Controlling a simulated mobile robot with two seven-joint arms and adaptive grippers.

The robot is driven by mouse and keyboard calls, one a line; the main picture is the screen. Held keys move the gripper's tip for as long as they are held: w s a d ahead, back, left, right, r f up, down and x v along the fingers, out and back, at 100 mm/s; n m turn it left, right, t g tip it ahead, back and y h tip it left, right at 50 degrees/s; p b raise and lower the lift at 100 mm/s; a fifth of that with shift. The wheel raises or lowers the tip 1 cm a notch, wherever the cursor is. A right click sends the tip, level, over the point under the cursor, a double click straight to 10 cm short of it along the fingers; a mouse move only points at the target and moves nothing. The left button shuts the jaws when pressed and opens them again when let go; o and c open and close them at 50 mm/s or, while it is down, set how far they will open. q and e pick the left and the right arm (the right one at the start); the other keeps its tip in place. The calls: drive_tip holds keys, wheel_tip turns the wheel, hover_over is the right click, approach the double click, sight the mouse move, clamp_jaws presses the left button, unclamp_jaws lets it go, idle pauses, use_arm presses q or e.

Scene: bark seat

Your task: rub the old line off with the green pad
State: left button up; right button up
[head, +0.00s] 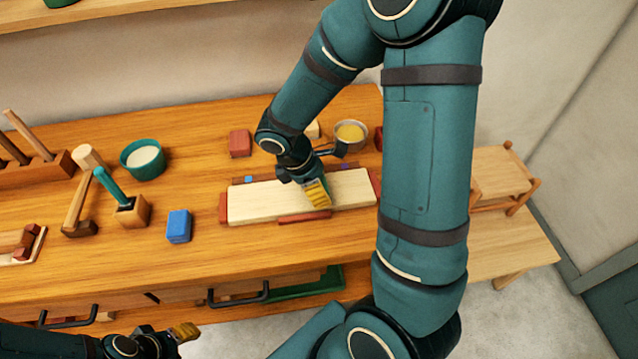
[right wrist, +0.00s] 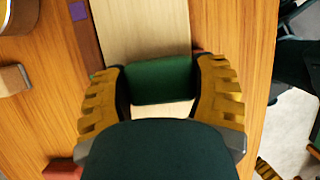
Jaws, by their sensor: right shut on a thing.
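A long pale wooden board (head: 260,201) lies on the workbench, with reddish blocks around its edges. My right gripper (head: 317,192) is over the board, right of its middle. In the right wrist view its yellow fingers are shut on the green pad (right wrist: 160,80), one on each side. The pad is at the board's surface; I cannot tell whether it touches. In the head view the gripper mostly hides the pad. I see no line on the visible part of the board. My left gripper (head: 184,332) is low at the left, in front of the bench; its opening is unclear.
A blue block (head: 179,226), a wooden mallet (head: 80,200), a teal-handled tool in a wooden block (head: 132,213) and a teal bowl (head: 142,160) stand left of the board. A red block (head: 240,144) and a bowl of yellow stuff (head: 350,134) are behind it.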

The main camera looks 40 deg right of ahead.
drive_tip(key=shift+f+b, duration=0.5)
drive_tip(key=shift+f, duration=0.2)
idle(0.6)
drive_tip(key=shift+w+d+r+p, duration=0.1)
drive_tip(key=shift+w+d+p, duration=0.25)
drive_tip(key=shift+w, duration=0.3)
drive_tip(key=shift+w+d+r+p, duration=0.1)
drive_tip(key=shift+w+d+p, duration=0.1)
drive_tip(key=shift+w+d, duration=0.35)
drive_tip(key=shift+s+a+f+b, duration=0.2)
drive_tip(key=shift+s+a+b, duration=0.25)
drive_tip(key=shift+s+a, duration=0.65)
drive_tip(key=shift+d, duration=0.3)
drive_tip(key=shift+w+d+r+p, duration=0.1)
drive_tip(key=shift+w+d+p, duration=0.25)
drive_tip(key=shift+w, duration=0.25)
drive_tip(key=shift+w+d+p, duration=0.2)
drive_tip(key=shift+w+d, duration=0.1)
drive_tip(key=shift+w, duration=0.3)
drive_tip(key=shift+s+a+f+b, duration=0.1)
drive_tip(key=shift+s+a+b, duration=0.25)
drive_tip(key=shift+s, duration=0.35)
drive_tip(key=shift+s+a+f+b, duration=0.1)
drive_tip(key=shift+s+a, duration=0.35)
drive_tip(key=shift+s, duration=0.2)
